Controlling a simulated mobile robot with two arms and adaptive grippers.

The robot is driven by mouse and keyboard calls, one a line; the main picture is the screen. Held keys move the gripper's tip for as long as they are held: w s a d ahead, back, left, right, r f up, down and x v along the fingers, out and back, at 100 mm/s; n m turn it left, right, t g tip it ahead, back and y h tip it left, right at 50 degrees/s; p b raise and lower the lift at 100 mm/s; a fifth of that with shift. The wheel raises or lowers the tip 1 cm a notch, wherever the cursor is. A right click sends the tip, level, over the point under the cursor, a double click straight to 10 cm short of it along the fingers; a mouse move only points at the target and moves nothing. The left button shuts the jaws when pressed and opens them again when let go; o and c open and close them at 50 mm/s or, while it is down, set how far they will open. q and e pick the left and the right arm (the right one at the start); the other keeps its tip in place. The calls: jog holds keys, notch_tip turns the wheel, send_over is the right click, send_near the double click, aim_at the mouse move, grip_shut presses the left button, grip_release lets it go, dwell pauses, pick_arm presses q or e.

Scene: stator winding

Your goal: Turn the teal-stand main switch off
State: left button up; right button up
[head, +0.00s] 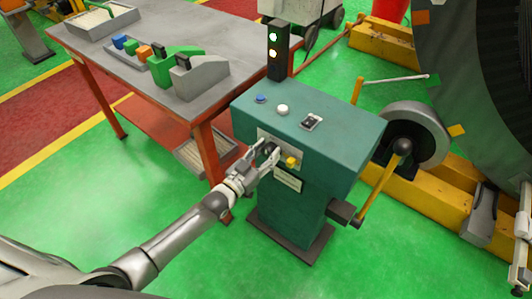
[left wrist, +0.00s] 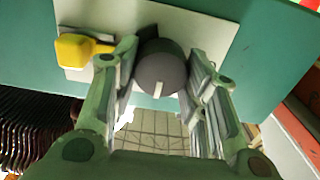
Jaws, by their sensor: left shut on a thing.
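The teal stand (head: 340,145) stands in the middle of the head view. On its front, a pale plate (head: 263,133) carries the dark round main switch knob (head: 268,147) and a yellow handle (head: 292,162). My left gripper (head: 264,156) is at the knob, with its fingers on either side of it. In the left wrist view the grey-black knob (left wrist: 160,72) sits between the fingers of my left gripper (left wrist: 165,80), and its white mark points down in the picture. The yellow handle (left wrist: 80,48) is to the left there. My right gripper is not in view.
The stand's top has a blue button (head: 261,99), a white button (head: 283,110) and a small dark switch (head: 312,122). A signal light (head: 278,50) rises behind. A grey-topped table (head: 130,80) stands at left, and large yellow-framed machinery (head: 440,205) at right. Green floor is clear in front.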

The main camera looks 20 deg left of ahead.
pick_arm(q)
jog(key=shift+n, duration=0.4)
jog(key=n, duration=0.3)
jog(key=shift+a+f+n+b, duration=0.1)
jog(key=shift+f+n+b, duration=0.05)
jog(key=shift+n+b, duration=0.25)
jog(key=n+b, duration=0.1)
jog(key=n, duration=0.3)
jog(key=shift+f+n, duration=0.1)
jog(key=shift+n, duration=0.2)
jog(key=n+b, duration=0.1)
jog(key=n, duration=0.3)
jog(key=shift+a+f+b, duration=0.1)
jog(key=shift+b, duration=0.3)
jog(key=n+b, duration=0.1)
jog(key=n, duration=0.3)
jog(key=shift+n+b, duration=0.3)
jog(key=shift+b, duration=0.05)
jog(key=o, duration=1)
